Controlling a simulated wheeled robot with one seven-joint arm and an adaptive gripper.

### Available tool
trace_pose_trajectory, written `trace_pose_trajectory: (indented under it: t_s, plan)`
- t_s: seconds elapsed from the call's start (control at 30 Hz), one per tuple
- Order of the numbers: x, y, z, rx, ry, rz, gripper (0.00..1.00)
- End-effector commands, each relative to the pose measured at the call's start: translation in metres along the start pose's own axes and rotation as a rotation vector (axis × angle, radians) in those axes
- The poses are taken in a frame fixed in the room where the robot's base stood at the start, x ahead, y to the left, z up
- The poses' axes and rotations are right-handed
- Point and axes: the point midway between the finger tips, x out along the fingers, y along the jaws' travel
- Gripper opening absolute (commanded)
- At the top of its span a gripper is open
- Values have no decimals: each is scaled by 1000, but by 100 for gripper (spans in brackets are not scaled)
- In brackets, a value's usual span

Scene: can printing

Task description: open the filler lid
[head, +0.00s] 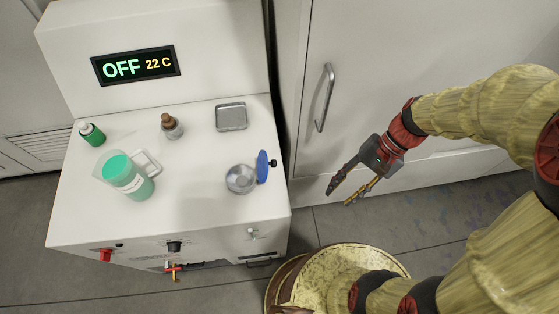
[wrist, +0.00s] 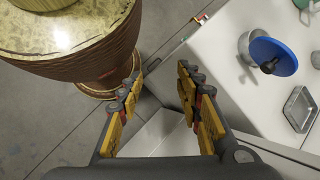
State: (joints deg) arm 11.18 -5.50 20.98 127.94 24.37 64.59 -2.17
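The filler lid (head: 263,167) is a blue disc with a dark knob, near the right edge of the white machine's top. It stands tipped up beside the round silver filler opening (head: 240,179), not flat over it. In the wrist view the blue lid (wrist: 276,54) is at upper right, knob towards the camera, partly covering the silver filler opening (wrist: 244,46). My gripper (head: 340,197) is off to the right of the machine, apart from the lid. In the wrist view my gripper (wrist: 160,77) has its fingers spread with nothing between them.
On the machine (head: 200,220) stand a jug of green liquid (head: 130,178), a green bottle (head: 92,133), a brown-capped bottle (head: 171,126) and a metal tray (head: 231,116). A display reads OFF, 22 C. A cabinet door with a handle (head: 325,97) is behind my gripper.

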Motion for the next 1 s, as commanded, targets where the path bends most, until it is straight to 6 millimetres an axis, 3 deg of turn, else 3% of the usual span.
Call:
trace_pose_trajectory:
  t_s: [0.1,0.3,0.5,0.63,0.77,1.0]
  plan:
    - [30,-14,-3,122,-191,-116,35]
    - [57,-55,-14,313,-482,-380,35]
    - [48,-99,-40,427,-676,-676,35]
    - [34,-115,-49,431,-714,-781,35]
    - [33,-124,-48,428,-722,-803,35]
    - [52,-150,-32,426,-722,-798,35]
